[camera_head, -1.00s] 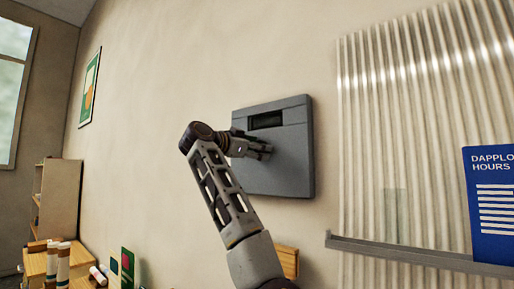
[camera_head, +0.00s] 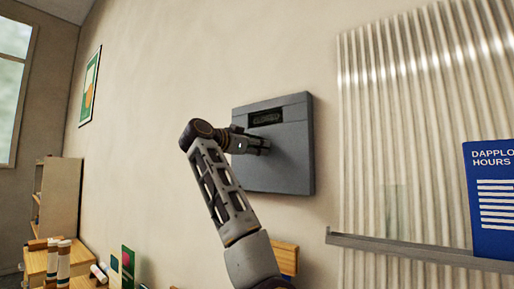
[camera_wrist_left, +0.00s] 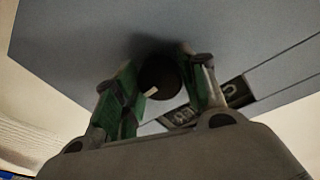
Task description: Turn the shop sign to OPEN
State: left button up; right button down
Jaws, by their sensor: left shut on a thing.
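The shop sign is a grey box (camera_head: 285,168) fixed to the wall, with a dark display window (camera_head: 266,117) near its top. The window holds faint markings that I cannot read. In the left wrist view, part of the window (camera_wrist_left: 238,92) shows pale letters, partly hidden behind a finger. A dark round knob (camera_wrist_left: 162,78) with a white mark sits on the front of the box. My left gripper (camera_head: 264,147) is at the box front, its fingers on both sides of the knob, shut on it; it also shows in the left wrist view (camera_wrist_left: 160,72). My right gripper is not in view.
A corrugated translucent panel (camera_head: 425,120) with a grey ledge (camera_head: 420,252) stands right of the box. A blue hours sign (camera_head: 490,200) is at the far right. Shelves (camera_head: 60,200) and a table with jars (camera_head: 64,262) are at the lower left.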

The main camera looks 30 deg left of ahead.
pick_arm(q)
jog(key=shift+d+n+t+y+b, duration=0.2)
jog(key=shift+n+b, duration=0.7)
jog(key=shift+n, duration=2.25)
jog(key=shift+a+n+t+y+b, duration=0.1)
jog(key=shift+n+t+y+b, duration=0.55)
jog(key=shift+n, duration=2.45)
jog(key=shift+d+n+t+y+b, duration=0.15)
jog(key=shift+n+b, duration=0.95)
jog(key=shift+n, duration=2.05)
jog(key=shift+s, duration=0.1)
